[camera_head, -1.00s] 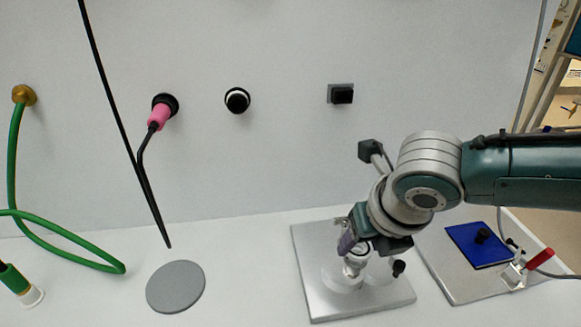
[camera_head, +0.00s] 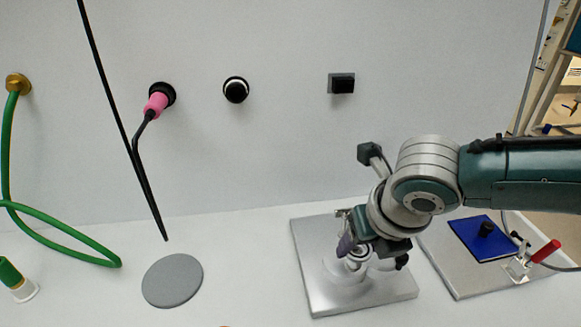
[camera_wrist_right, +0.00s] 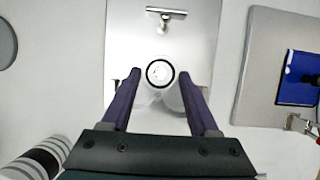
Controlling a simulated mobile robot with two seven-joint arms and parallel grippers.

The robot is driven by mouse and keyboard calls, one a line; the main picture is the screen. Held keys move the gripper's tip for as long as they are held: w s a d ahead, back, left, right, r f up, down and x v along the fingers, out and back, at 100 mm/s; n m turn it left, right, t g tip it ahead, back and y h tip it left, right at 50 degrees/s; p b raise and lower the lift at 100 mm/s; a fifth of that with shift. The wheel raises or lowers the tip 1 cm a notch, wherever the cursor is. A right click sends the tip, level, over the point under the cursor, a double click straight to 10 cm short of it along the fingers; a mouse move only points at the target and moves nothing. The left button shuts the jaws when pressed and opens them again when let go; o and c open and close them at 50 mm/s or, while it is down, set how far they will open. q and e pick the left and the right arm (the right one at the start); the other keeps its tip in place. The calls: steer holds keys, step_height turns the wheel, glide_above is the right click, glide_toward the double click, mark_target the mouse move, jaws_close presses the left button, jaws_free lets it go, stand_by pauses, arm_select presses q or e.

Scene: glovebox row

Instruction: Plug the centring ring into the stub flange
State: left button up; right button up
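The centring ring (camera_wrist_right: 160,73), a pale disc with a black outer band, shows between my right fingertips in the right wrist view. It appears to lie on top of the stub flange, a pale round stub on the metal plate (camera_head: 317,285); I cannot tell whether it is fully seated. My right gripper (camera_wrist_right: 160,76) is over it with its purple fingers apart, one on each side, with small gaps to the ring. In the head view my right gripper (camera_head: 362,254) partly hides the ring and flange. My left gripper is not in view.
A grey disc (camera_head: 172,281) lies on the bench at left. A green hose (camera_head: 60,238) and a black rod (camera_head: 145,180) hang nearby. At right, a board (camera_head: 460,284) carries a blue pad (camera_head: 483,240) and a red-handled clamp (camera_head: 545,251). The wall stands close behind the plate.

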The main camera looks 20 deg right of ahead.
steer(key=o, duration=0.5)
steer(key=shift+c, duration=0.2)
steer(key=p+v, duration=0.2)
steer(key=v, duration=0.8)
steer(key=shift+p, duration=0.3)
